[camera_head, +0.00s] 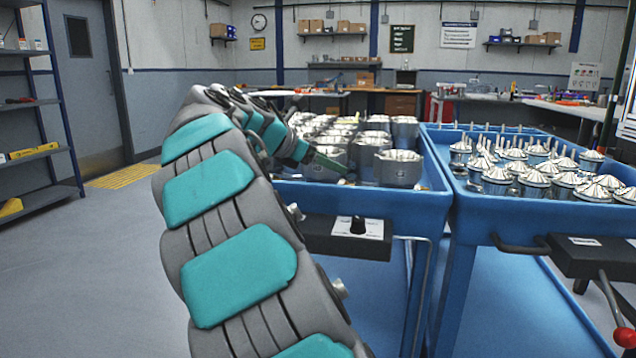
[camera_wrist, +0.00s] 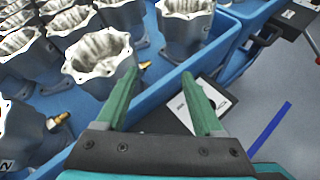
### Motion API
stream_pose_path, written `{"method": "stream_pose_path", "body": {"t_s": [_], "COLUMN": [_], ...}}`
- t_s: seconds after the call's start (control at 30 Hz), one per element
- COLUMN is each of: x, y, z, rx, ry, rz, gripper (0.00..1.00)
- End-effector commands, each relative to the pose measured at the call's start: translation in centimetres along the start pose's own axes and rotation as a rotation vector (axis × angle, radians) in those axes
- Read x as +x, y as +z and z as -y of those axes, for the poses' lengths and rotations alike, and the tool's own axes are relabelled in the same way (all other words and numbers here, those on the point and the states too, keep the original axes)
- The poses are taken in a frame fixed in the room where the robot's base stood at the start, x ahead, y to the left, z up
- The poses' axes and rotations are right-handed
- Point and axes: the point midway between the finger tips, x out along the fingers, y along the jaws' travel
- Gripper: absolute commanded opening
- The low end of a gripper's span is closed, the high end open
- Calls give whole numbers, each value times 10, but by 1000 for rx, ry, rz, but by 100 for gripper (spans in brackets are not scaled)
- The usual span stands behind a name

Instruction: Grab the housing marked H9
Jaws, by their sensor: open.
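Several silver-grey cast housings with scalloped open tops stand in the left blue cart; one (camera_head: 398,170) is at its near edge in the head view. No H9 mark can be read on any of them. In the wrist view, my gripper (camera_wrist: 157,66) is open with nothing between its green fingers. Its left finger overlaps the right side of a housing (camera_wrist: 98,68) with a brass fitting; I cannot tell whether they touch. Another housing (camera_wrist: 185,28) stands beyond the fingertips. In the head view my arm hides part of the left cart's load.
The left blue cart (camera_head: 436,200) has a raised rim and a grey box with a black knob (camera_head: 357,226) on its front. A right blue cart (camera_head: 520,215) holds several cone-topped parts. Shelving (camera_head: 40,120) stands at the left; the floor between is clear.

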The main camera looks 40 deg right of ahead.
Motion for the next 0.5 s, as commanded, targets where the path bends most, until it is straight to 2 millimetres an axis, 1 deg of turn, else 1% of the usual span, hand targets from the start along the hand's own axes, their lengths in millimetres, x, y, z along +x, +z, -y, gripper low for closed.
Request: {"method": "stream_pose_path", "body": {"t_s": [0.03, 0.1, 0.2, 0.37, 0.5], "x": [0, 1, 2, 7, 21], "y": [7, 12, 15, 16, 17], "z": [-14, -25, -37, -44, -46], "rx": [-49, -112, -172, -217, -221], "ry": [14, 22, 30, 33, 34], "rz": [29, 54, 73, 84, 85], "gripper": [70, 70, 70, 70, 70]}}
